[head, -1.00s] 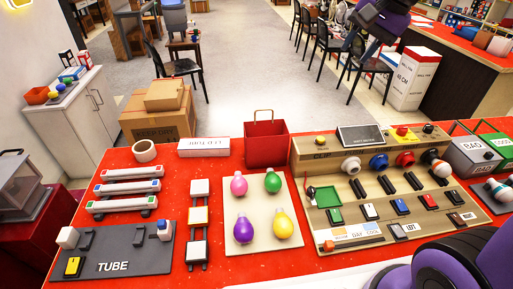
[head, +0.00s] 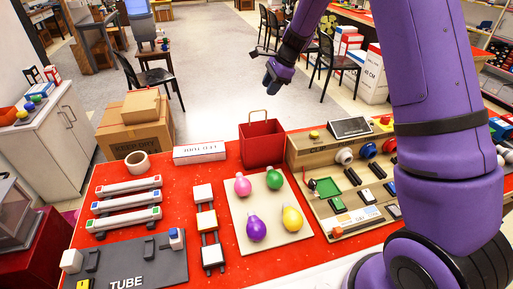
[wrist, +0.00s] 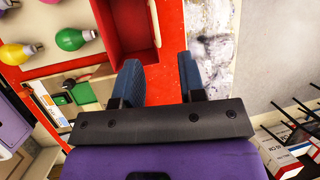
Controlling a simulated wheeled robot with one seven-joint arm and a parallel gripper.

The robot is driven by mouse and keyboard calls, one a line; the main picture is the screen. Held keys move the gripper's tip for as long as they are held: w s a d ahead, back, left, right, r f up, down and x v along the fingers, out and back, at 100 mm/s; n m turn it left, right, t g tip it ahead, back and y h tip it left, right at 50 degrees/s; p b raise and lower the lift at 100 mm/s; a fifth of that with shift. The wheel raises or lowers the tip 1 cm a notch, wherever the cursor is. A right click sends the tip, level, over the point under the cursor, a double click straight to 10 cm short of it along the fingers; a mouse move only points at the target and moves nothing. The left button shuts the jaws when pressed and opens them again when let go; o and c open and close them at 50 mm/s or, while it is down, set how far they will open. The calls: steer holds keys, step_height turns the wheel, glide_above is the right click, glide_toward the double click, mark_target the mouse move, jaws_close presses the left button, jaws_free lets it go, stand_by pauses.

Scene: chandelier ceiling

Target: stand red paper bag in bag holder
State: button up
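The red paper bag (head: 262,147) stands upright and open-topped on the red table, with a tan loop handle above its rim. In the wrist view the red bag (wrist: 122,38) shows at the top, with its handle beside it. My gripper (head: 262,68) is raised above and beyond the bag in the head view, apart from it. In the wrist view my gripper (wrist: 160,82) has its two dark fingers spread with nothing between them. I cannot make out a bag holder in either view.
A beige board (head: 266,238) with several coloured bulbs lies in front of the bag. A tan panel (head: 300,150) with switches is close on its right. A white box (head: 199,154) and tape roll (head: 137,162) lie left. Cardboard boxes (head: 135,130) stand behind the table.

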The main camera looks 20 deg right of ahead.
steer(key=x, duration=0.5)
steer(key=shift+a+f, duration=0.1)
steer(key=shift+f, duration=0.25)
steer(key=shift+s+x, duration=0.15)
steer(key=shift+x, duration=1.15)
steer(key=shift+s+x, duration=0.1)
steer(key=shift+x, duration=1.25)
steer(key=shift+f, duration=0.1)
steer(key=shift+c, duration=0.2)
jaws_close()
